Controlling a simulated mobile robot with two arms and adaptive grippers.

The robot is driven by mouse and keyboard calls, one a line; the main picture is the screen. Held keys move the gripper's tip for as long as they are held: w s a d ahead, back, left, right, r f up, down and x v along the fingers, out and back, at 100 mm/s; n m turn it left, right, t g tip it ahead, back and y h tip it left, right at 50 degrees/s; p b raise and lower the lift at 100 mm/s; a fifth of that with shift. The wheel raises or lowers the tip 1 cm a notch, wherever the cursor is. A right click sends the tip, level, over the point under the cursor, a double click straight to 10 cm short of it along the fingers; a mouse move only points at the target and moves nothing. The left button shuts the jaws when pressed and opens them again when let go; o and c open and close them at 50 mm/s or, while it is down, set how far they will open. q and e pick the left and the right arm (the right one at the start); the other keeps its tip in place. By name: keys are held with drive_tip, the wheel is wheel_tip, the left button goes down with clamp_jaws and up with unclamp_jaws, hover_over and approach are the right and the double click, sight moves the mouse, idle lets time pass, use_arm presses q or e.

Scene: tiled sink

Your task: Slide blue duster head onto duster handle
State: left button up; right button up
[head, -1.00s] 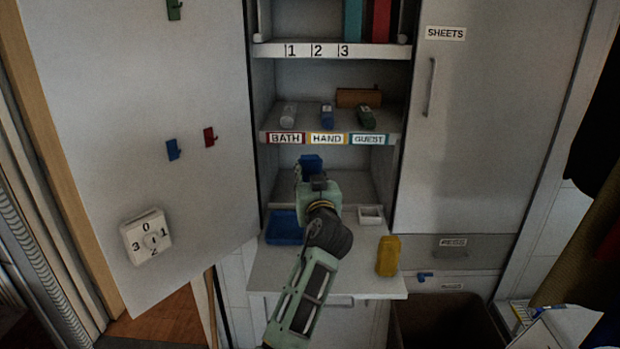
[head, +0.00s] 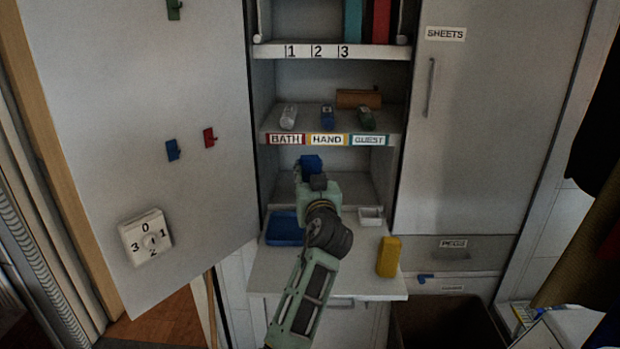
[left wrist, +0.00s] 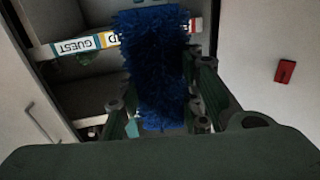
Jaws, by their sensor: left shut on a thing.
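The blue duster head (left wrist: 158,70) is a fluffy block. It fills the middle of the left wrist view, between the fingers of my left gripper (left wrist: 163,112). In the head view the duster head (head: 311,163) shows as a small blue block just beyond my left gripper (head: 314,178), in front of the open compartment below the labelled shelf. My left gripper is shut on it. I cannot make out the duster handle for certain in either view. My right gripper is not in view.
The labelled shelf (head: 327,139) holds several small items, close above the gripper. On the lower ledge (head: 335,275) are a blue tray (head: 284,228), a small white box (head: 371,215) and a yellow block (head: 388,257). An open door (head: 150,120) stands at left.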

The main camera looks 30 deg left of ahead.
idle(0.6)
use_arm(q)
drive_tip(key=shift+f+b, duration=0.15)
drive_tip(key=shift+b, duration=0.2)
drive_tip(key=shift+f+b, duration=0.35)
drive_tip(key=shift+f, duration=0.2)
drive_tip(key=shift+f+b, duration=1.85)
drive_tip(key=shift+b, duration=0.15)
drive_tip(key=shift+f+b, duration=3.05)
drive_tip(key=shift+f, duration=0.2)
drive_tip(key=shift+f, duration=0.1)
